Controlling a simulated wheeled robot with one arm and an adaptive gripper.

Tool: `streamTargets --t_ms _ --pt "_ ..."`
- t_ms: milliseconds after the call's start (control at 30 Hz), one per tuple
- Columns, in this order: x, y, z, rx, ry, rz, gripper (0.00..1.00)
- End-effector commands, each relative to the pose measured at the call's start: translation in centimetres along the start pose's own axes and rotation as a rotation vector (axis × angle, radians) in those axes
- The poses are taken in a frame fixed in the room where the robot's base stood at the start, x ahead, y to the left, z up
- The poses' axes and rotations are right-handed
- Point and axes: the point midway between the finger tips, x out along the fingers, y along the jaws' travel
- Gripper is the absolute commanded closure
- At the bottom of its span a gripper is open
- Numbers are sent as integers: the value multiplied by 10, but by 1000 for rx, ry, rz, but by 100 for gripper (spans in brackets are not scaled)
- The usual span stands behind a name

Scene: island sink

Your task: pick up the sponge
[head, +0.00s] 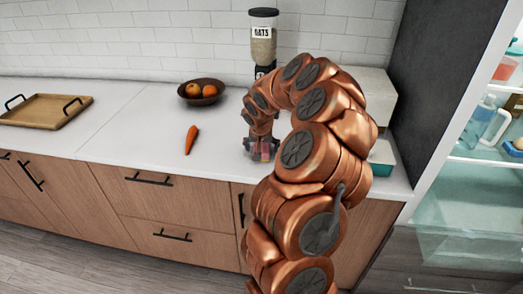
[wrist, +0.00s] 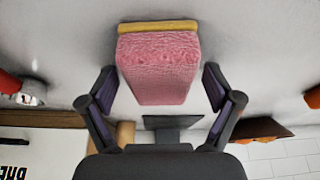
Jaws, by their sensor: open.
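The sponge (wrist: 158,65) is a pink block with a yellow layer along one edge. In the wrist view it lies on the white counter, between and partly beyond my fingers. My gripper (wrist: 160,88) is open, with one finger on each side of the sponge and a visible gap on both sides. In the head view my gripper (head: 260,146) is low at the counter's front part, and a small pink patch of the sponge (head: 266,153) shows by the fingers. My arm and gripper hide most of the sponge there.
A carrot (head: 191,139) and a dark bowl of orange fruit (head: 201,92) are to the left. An oats dispenser (head: 263,45) stands behind my gripper. A wooden tray (head: 46,110) is at far left. A teal-and-white container (head: 382,155) is at the right. The counter between is clear.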

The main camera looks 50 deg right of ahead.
Motion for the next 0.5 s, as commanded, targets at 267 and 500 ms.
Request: streamTargets --t_ms 267,500 --pt "1 0 0 0 0 0 10" --pt "0 0 0 0 0 0 20"
